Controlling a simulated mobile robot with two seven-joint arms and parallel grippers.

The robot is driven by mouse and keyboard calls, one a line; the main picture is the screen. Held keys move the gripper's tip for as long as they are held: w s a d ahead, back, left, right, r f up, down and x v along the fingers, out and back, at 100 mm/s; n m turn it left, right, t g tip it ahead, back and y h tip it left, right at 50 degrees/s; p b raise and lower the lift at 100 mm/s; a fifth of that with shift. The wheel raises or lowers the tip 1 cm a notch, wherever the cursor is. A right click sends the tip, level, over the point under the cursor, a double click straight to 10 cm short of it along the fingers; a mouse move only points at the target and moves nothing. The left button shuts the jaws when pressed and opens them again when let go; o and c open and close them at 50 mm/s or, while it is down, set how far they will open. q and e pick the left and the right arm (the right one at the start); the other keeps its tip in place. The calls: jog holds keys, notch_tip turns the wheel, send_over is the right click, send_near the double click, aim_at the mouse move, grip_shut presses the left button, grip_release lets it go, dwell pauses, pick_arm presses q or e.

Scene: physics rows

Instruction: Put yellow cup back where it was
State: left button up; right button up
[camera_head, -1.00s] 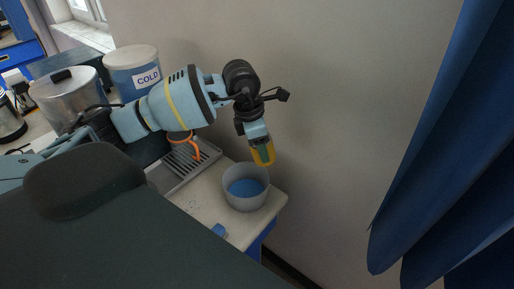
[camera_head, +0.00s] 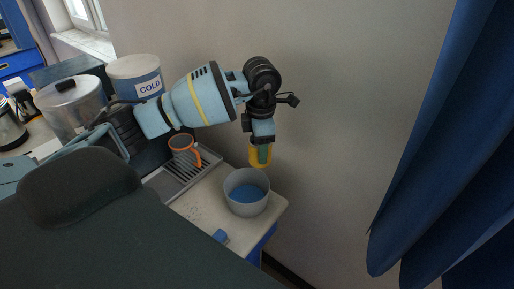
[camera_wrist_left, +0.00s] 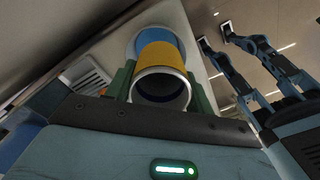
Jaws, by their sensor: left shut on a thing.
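The yellow cup (camera_head: 254,157) is between the fingers of my left gripper (camera_head: 261,152), above the back rim of a grey round bowl with blue inside. In the left wrist view the yellow cup (camera_wrist_left: 161,62) shows with its round opening toward the camera, with a green finger on each side of it. My left gripper (camera_wrist_left: 160,88) is shut on it. My right gripper is not in the head view.
The grey bowl (camera_head: 246,204) stands near the counter's right end. Left of it is a grey slatted drip tray (camera_head: 172,185) with an orange-handled mug (camera_head: 184,150). A small blue block (camera_head: 220,236) lies in front. A COLD canister (camera_head: 137,76) and metal pot (camera_head: 72,105) stand at left.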

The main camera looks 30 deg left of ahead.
pick_arm(q)
jog(key=shift+s+d+m, duration=0.25)
jog(key=shift+d+m, duration=0.05)
jog(key=shift+m, duration=0.5)
jog(key=s+d+f+m, duration=0.1)
jog(key=s+d+m, duration=0.3)
jog(key=m, duration=0.8)
jog(key=s+d+f+m, duration=0.1)
jog(key=s+d+m, duration=0.3)
jog(key=m, duration=0.9)
jog(key=shift+s+d+f, duration=0.15)
jog(key=shift+s, duration=0.7)
